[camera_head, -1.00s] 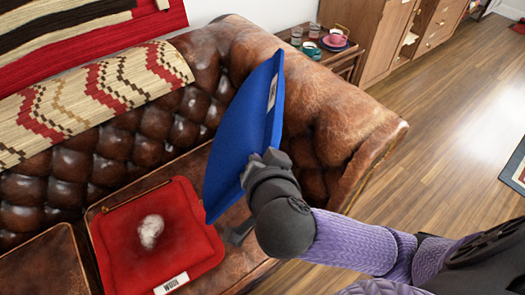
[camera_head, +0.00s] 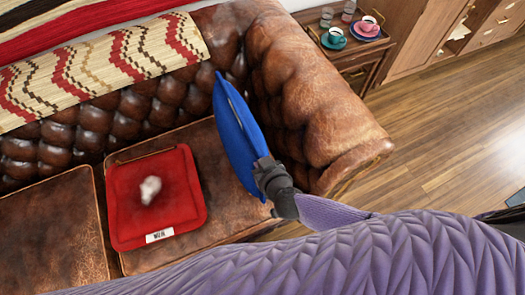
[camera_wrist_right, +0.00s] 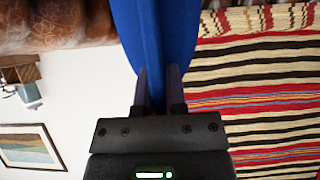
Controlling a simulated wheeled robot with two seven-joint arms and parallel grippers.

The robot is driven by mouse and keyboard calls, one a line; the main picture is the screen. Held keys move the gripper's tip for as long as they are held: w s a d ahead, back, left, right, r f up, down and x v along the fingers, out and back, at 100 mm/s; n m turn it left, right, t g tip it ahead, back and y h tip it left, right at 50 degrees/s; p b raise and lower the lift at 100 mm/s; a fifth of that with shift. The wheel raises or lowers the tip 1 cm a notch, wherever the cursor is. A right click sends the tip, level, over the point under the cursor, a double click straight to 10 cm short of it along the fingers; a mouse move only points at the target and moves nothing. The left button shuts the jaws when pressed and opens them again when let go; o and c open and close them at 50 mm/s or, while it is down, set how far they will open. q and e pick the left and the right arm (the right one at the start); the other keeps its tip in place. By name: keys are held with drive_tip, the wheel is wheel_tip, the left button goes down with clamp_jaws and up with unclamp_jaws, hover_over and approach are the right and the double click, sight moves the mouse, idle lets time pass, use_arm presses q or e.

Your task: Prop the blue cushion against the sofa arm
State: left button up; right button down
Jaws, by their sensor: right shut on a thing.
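The blue cushion (camera_head: 236,135) stands on edge above the right end of the brown leather sofa seat, seen nearly edge-on in the head view. The sofa arm (camera_head: 318,115) is just to its right. My right gripper (camera_head: 266,167) is shut on the cushion's near lower edge. In the right wrist view, the cushion (camera_wrist_right: 160,30) runs up from between the two fingers (camera_wrist_right: 159,88). The cushion leans slightly, its top toward the left. I cannot tell whether it touches the seat, backrest or sofa arm. My left gripper is not in view.
A red cushion (camera_head: 165,200) lies on the seat, left of the blue one. A patterned throw (camera_head: 100,70) covers part of the backrest. A side table (camera_head: 350,55) with cups and glasses stands beyond the sofa arm. Wooden floor lies open at right.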

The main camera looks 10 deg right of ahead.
drive_tip(key=w+d+f+b, duration=0.1)
drive_tip(key=d+f+b, duration=0.2)
drive_tip(key=d, duration=0.3)
drive_tip(key=w+d+f+m+y+b, duration=0.1)
drive_tip(key=d+f+b, duration=0.3)
drive_tip(key=d+b, duration=0.2)
drive_tip(key=shift+w+d+y, duration=0.2)
drive_tip(key=shift+d+y, duration=0.05)
drive_tip(key=shift+y, duration=0.05)
idle(0.3)
drive_tip(key=shift+f+b, duration=0.25)
drive_tip(key=shift+b, duration=0.15)
drive_tip(key=shift+f+b, duration=0.35)
drive_tip(key=shift+f, duration=0.05)
drive_tip(key=shift+d, duration=0.1)
